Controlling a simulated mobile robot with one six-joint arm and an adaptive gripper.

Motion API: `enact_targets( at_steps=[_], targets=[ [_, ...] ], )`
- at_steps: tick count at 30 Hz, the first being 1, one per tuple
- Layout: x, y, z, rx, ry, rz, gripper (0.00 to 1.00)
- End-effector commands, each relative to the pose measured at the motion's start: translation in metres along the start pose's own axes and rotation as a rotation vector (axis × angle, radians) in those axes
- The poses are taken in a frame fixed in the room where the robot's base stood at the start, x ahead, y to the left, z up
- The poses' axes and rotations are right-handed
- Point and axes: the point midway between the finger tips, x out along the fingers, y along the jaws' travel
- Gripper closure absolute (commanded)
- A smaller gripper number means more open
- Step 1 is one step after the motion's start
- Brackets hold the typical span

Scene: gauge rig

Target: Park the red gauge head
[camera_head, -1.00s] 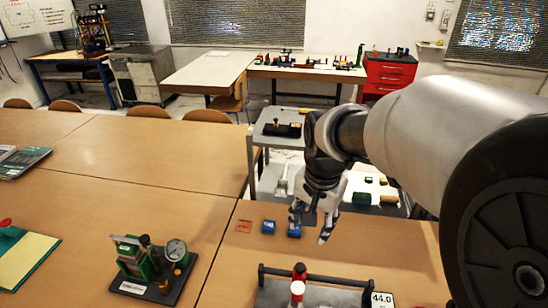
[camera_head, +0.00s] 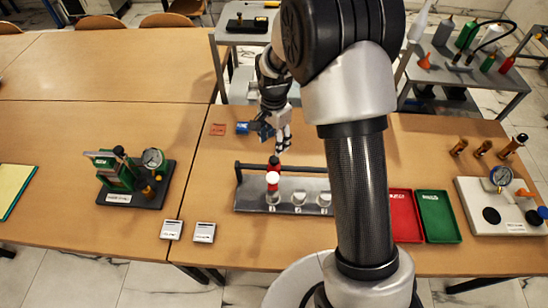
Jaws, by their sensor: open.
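A small red piece (camera_head: 274,170) with a dark top stands at the left end of a grey rack (camera_head: 240,203); it looks like the red gauge head. I cannot tell whether a finger touches the block.
A gauge stand (camera_head: 120,195) is at left. Red (camera_head: 404,217) and green (camera_head: 437,217) trays and a white gauge board (camera_head: 475,215) are at right. My arm hides the rack's right end.

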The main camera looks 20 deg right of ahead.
Motion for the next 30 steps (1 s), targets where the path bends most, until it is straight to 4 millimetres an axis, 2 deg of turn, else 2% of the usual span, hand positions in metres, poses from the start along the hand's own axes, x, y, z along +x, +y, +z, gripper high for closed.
enact_targets(
  at_steps=[1, 6, 12, 18, 25, 30],
  targets=[
    [0.015, 0.001, 0.0, 0.0, -0.002, 0.003, 0.52],
    [0.05, 0.001, 0.0, -0.001, -0.001, 0.003, 0.52],
    [0.078, 0.001, 0.0, -0.001, -0.001, 0.002, 0.52],
    [0.087, 0.0, 0.0, -0.001, 0.0, -0.001, 0.52],
    [0.087, 0.0, 0.0, -0.001, 0.0, -0.001, 0.52],
    [0.087, 0.0, 0.0, -0.001, 0.0, 0.0, 0.62]
  ],
)
